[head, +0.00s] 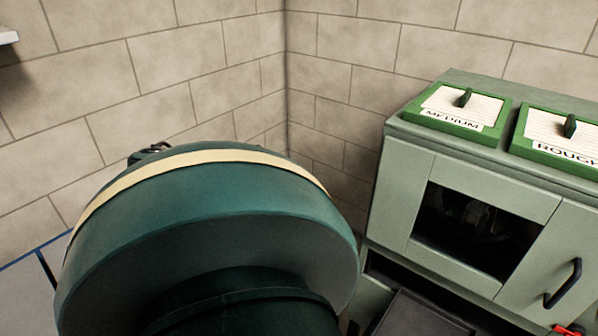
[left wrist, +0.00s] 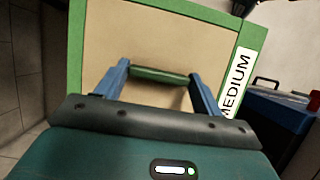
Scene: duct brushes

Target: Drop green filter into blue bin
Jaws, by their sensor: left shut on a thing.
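A green-framed filter (left wrist: 150,30) with a beige face and a MEDIUM label fills much of the left wrist view. My left gripper (left wrist: 160,76) is shut on its green handle, with one blue finger at each end. In the head view the left gripper and the held filter do not show. A dark blue box (left wrist: 270,112) stands beyond the filter at the right of the left wrist view; I cannot tell whether it is the blue bin. My right gripper is in neither view.
A pale green cabinet (head: 415,190) stands at the right, with a dark window and a door handle (head: 563,284). On its top lie a green-framed MEDIUM filter (head: 490,131) and a ROUGH one (head: 535,154). Block walls (head: 200,60) meet in the corner behind.

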